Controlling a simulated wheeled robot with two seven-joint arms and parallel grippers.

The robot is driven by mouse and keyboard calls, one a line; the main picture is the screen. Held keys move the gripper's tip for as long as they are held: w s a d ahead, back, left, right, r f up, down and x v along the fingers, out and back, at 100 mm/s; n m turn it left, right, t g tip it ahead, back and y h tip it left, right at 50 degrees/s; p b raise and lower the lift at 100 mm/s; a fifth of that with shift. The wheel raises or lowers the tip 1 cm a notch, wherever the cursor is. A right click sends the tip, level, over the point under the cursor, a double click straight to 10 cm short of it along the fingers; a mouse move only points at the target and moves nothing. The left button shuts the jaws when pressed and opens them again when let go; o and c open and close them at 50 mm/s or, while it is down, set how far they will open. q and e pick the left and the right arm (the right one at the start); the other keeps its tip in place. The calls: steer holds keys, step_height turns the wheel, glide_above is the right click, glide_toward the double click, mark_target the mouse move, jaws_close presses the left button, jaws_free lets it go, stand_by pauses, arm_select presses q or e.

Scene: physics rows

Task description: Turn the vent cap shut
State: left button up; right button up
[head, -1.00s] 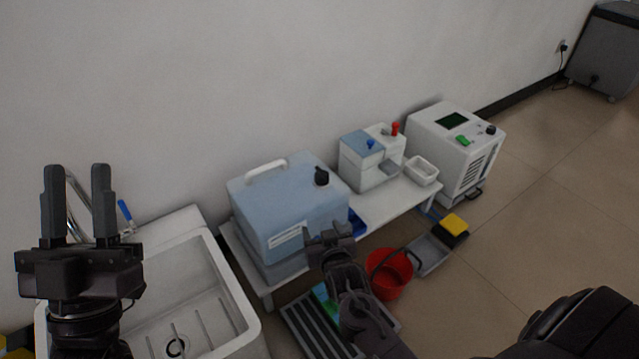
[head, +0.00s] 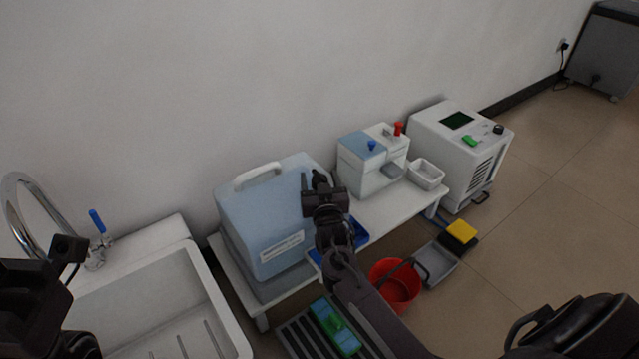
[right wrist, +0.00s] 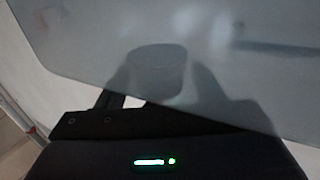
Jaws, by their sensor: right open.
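The pale blue container (head: 255,215) with a white handle stands on the low white bench. Its black vent cap is not clearly told apart from my dark right gripper, which covers that spot in the head view. My right gripper (head: 314,183) is open at the right part of the container's top; I cannot tell whether it touches the cap. In the right wrist view the container's pale wall (right wrist: 90,40) fills most of the picture, with a blurred grey round shape in it that I cannot identify. My left gripper (head: 45,285) is partly cut off at the lower left.
A white sink (head: 205,290) with a blue-handled tap is at the left. On the bench (head: 400,212) are a blue-and-white box (head: 370,175) and a small white tub (head: 426,174). A red bucket (head: 397,290) and a grey dustpan (head: 436,264) are on the floor, beside a white machine (head: 455,160).

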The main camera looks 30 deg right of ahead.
steer(key=shift+w, duration=0.1)
steer(key=c, duration=1)
steer(key=shift+o, duration=0.2)
